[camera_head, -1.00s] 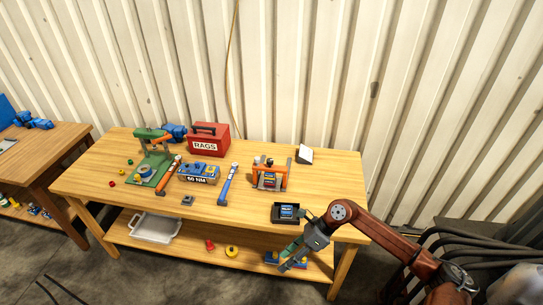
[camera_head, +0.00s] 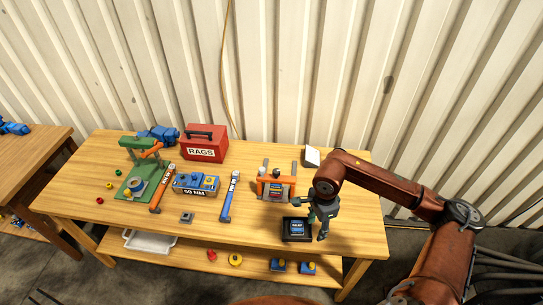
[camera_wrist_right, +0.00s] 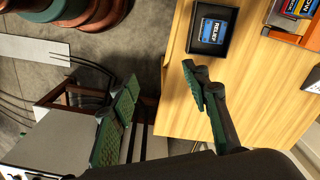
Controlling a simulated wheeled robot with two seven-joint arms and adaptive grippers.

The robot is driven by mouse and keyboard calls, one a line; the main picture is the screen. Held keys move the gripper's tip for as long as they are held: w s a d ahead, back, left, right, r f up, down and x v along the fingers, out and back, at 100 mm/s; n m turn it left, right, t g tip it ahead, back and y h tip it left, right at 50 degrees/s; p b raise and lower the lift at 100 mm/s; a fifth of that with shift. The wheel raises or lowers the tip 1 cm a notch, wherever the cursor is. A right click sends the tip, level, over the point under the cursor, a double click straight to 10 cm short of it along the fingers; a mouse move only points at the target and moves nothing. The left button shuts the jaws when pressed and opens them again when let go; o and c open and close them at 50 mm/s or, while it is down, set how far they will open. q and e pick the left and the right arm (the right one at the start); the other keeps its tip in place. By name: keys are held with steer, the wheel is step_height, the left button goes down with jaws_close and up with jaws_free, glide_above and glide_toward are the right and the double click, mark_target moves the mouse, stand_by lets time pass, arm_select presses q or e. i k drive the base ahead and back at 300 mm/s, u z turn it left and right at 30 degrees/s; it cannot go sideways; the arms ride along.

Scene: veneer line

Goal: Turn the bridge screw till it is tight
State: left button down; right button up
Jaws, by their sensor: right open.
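An orange bridge (camera_head: 290,181) stands on the table right of its middle, over a block with blue and grey parts. A small dark knob (camera_head: 276,172) shows at the top of the bridge; it may be the screw, and how tight it is cannot be told. My right gripper (camera_head: 318,228) points down in front of and to the right of the bridge, beside a small black tray (camera_head: 287,238). In the right wrist view its fingers (camera_wrist_right: 160,82) are apart with nothing between them. A corner of the orange bridge shows there at top right (camera_wrist_right: 292,38). My left gripper is out of view.
The black tray holds a blue block marked RELIEF (camera_wrist_right: 213,31). A blue-handled wrench (camera_head: 230,195), an orange-handled wrench (camera_head: 162,189), a blue 50 NM unit (camera_head: 197,184), a green stand (camera_head: 133,192) and a red RAGS box (camera_head: 205,143) stand to the left.

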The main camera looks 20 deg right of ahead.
mark_target(276, 172)
steer(key=i, duration=1.2)
